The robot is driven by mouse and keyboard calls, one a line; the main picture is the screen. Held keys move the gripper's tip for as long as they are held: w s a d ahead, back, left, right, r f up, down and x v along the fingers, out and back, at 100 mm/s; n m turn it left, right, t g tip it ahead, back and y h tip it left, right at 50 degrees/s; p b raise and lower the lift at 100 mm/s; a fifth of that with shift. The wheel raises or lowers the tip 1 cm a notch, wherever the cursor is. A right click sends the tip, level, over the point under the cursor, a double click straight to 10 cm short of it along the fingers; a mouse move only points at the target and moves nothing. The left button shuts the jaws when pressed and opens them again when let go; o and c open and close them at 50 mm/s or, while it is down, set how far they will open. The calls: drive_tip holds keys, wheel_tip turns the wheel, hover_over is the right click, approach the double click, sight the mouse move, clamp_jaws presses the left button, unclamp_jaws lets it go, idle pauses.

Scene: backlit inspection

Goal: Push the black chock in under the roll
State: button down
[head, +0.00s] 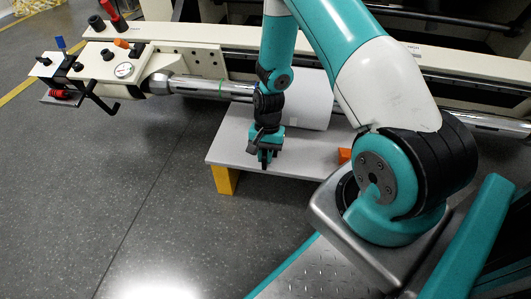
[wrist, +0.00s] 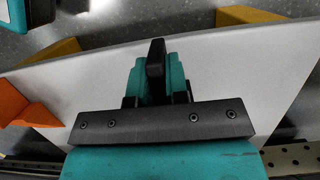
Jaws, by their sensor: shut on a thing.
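The white roll (head: 308,98) lies along the rear of a low light-grey table, close behind my gripper. My gripper (head: 266,157) points down over the table's front left part, in front of the roll. In the wrist view my gripper (wrist: 155,85) has its teal fingers closed on the black chock (wrist: 156,57), which stands out between them. Most of the chock is hidden by the fingers. In the head view it is too small and dark to tell from the fingertips. The roll cannot be made out in the wrist view.
The low table (head: 228,152) has a yellow leg (head: 224,180). An orange block (head: 344,155) sits on it to the right, also in the wrist view (wrist: 28,106). Behind runs a cream machine with a metal shaft (head: 205,87). The floor at left is clear.

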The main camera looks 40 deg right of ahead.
drive_tip(key=shift+w+d, duration=0.9)
drive_tip(key=shift+d, duration=0.25)
drive_tip(key=shift+w+d, duration=0.9)
drive_tip(key=shift+d, duration=0.2)
idle(0.3)
drive_tip(key=c, duration=1.1)
unclamp_jaws()
drive_tip(key=shift+o, duration=0.2)
drive_tip(key=p+v, duration=0.8)
drive_tip(key=v, duration=0.9)
drive_tip(key=shift+r, duration=0.25)
